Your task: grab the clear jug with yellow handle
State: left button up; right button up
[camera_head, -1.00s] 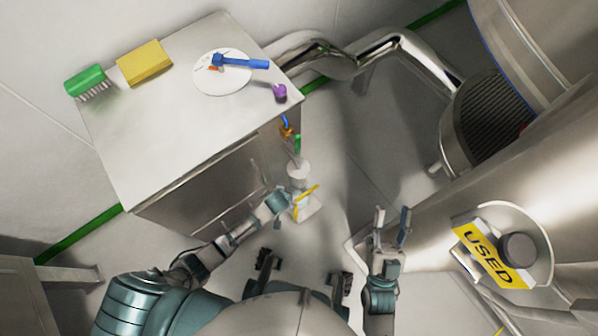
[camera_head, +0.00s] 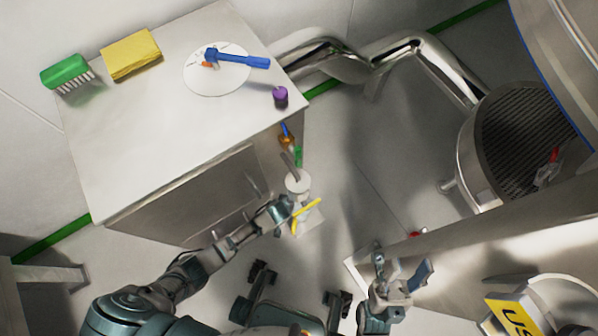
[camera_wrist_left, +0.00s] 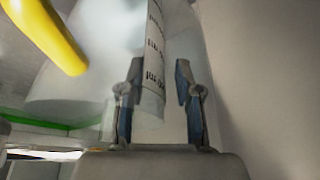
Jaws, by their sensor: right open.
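The clear jug (camera_head: 308,222) with its yellow handle (camera_head: 306,211) is beside the cabinet's front right corner in the head view. My left gripper (camera_head: 287,208) is right against it, and the arm hides part of it. In the left wrist view the see-through jug (camera_wrist_left: 80,85) fills the upper middle, with its yellow handle (camera_wrist_left: 50,38) at upper left and a printed scale strip (camera_wrist_left: 153,55) between my fingers. The left fingers (camera_wrist_left: 158,95) stand apart at the jug; whether they touch it is unclear. My right gripper (camera_head: 398,270) is open and empty, away from the jug.
A steel cabinet (camera_head: 140,130) carries a green brush (camera_head: 66,72), yellow sponge (camera_head: 131,54), white disc (camera_head: 205,84) with a blue tool (camera_head: 240,60), and a purple item (camera_head: 281,96). A white-topped item (camera_head: 298,182) stands by the jug. Steel pipework (camera_head: 420,52) and a large vessel bound the right.

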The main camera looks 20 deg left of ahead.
pick_arm(q)
jog(key=shift+r, duration=0.2)
jog(key=shift+c, duration=0.5)
grip_shut()
jog(key=shift+r, duration=0.1)
